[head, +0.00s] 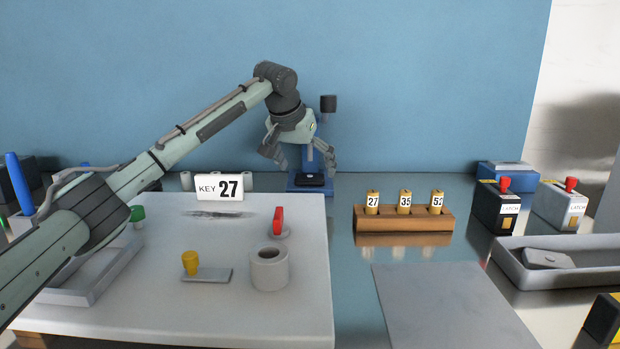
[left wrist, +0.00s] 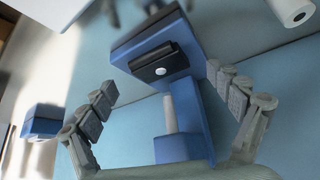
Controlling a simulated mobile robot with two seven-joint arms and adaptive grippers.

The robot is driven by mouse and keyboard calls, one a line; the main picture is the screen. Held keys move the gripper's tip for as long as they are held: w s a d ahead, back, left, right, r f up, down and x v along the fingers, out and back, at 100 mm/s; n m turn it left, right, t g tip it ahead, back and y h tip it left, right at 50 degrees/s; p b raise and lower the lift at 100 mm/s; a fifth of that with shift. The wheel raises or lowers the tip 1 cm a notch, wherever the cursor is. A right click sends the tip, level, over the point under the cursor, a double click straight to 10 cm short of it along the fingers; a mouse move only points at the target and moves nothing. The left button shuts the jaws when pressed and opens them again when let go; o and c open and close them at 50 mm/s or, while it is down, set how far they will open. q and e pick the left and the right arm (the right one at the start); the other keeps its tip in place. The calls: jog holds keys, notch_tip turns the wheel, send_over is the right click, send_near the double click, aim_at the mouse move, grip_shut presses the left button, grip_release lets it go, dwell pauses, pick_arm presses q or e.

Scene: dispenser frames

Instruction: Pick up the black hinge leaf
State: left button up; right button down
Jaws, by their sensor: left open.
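A flat black piece, which looks like the black hinge leaf (head: 308,180), lies on the base of a blue press-like stand (head: 325,150) at the back of the table. In the left wrist view the black leaf (left wrist: 150,66) has a round white spot, and the blue stand (left wrist: 190,110) rises beside it. My left gripper (head: 306,163) is open and empty, its fingers spread around the stand above the base. In the left wrist view the gripper (left wrist: 160,78) has a finger on either side of the leaf, apart from it. My right gripper is not in view.
A white board (head: 300,320) at left holds a KEY 27 sign (head: 219,187), a grey ring (head: 269,267) and handled pieces. A wooden block (head: 403,222) with numbered cylinders, latch boxes (head: 496,206) and a grey tray (head: 570,276) stand right. A grey mat (head: 450,310) is bare.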

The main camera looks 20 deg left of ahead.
pick_arm(q)
jog(key=shift+x, duration=1)
jog(key=shift+c, duration=0.2)
jog(key=c, duration=1.3)
